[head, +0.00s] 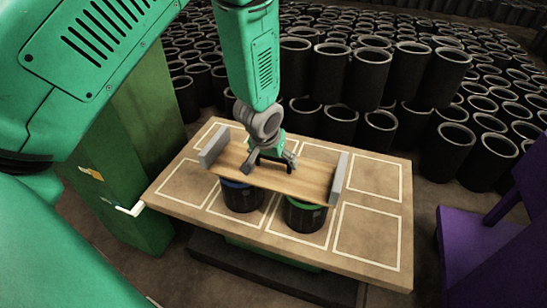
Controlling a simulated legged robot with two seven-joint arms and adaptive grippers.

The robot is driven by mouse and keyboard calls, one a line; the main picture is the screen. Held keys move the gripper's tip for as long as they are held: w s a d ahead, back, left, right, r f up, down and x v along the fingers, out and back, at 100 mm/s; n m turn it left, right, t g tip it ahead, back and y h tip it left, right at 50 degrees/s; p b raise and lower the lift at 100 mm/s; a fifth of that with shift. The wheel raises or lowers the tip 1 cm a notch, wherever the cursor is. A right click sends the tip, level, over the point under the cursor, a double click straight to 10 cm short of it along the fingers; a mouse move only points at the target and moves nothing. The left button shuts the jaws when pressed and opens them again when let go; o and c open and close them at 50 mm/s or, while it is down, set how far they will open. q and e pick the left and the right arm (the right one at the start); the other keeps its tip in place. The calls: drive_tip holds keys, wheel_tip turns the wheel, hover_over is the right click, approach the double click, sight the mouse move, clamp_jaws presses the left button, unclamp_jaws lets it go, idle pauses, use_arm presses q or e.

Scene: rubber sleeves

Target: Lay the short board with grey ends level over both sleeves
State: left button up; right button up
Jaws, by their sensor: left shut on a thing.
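The short wooden board (300,181) has upright grey ends, a left one (214,147) and a right one (339,179). My left gripper (271,163) is shut on the board near its middle, from above. Two black sleeves stand upright on the table below the board: one with a blue rim (240,198) and one with a green rim (305,215). The board covers the back parts of their tops, and looks roughly parallel to the table. I cannot tell whether it touches them. My right gripper is not in view.
The wooden table (225,236) has white outlined rectangles, with free ones at the right (368,232) and left. A green cabinet (130,160) stands at the left and a purple block (485,245) at the right. Many black sleeves (377,75) fill the background.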

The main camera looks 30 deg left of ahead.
use_arm(q)
drive_tip(key=o, duration=1.2)
drive_tip(key=v, duration=1.2)
drive_tip(key=s+f+m+g+p, duration=0.1)
drive_tip(key=s+f+p, duration=0.2)
drive_tip(key=s+f, duration=0.2)
drive_tip(key=s+d+f+m+g+p, duration=0.1)
drive_tip(key=s+f+p, duration=0.2)
drive_tip(key=s, duration=0.9)
drive_tip(key=s+d+f+m+g+h+p, duration=0.1)
drive_tip(key=s+f+p, duration=0.2)
drive_tip(key=s+f, duration=0.4)
drive_tip(key=shift+s+d+g, duration=0.2)
drive_tip(key=shift+s+g, duration=0.1)
drive_tip(key=shift+s, duration=0.65)
